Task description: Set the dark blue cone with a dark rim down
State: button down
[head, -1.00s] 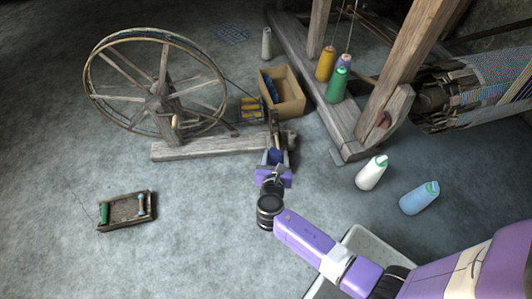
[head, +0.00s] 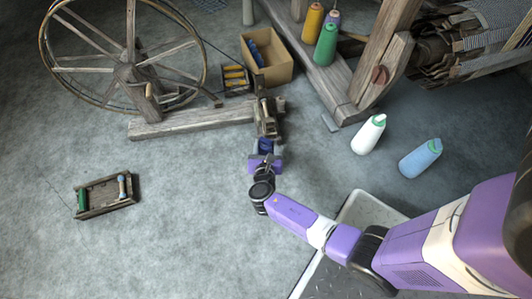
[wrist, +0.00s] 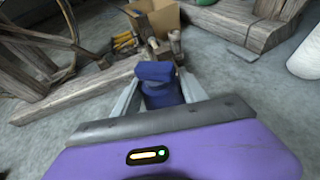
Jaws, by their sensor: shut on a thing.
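The dark blue cone (wrist: 160,88) is between the two fingers of my gripper (wrist: 163,95) in the wrist view. My gripper is shut on it. In the head view the cone (head: 266,146) shows as a small dark blue patch at the end of my gripper (head: 265,152), just in front of the spinning wheel's wooden base. Most of the cone is hidden by my gripper there. I cannot tell whether its lower end touches the floor, and its dark rim is not clear.
The spinning wheel's beam (head: 195,121) lies just beyond my gripper. A cardboard box (head: 268,60) stands behind it. A small wooden tray (head: 107,196) lies left. Floor between is clear.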

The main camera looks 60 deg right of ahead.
jog(key=shift+f+b, duration=1.4)
jog(key=shift+f, duration=0.7)
jog(key=c, duration=0.6)
grip_release()
jog(key=shift+c, duration=0.2)
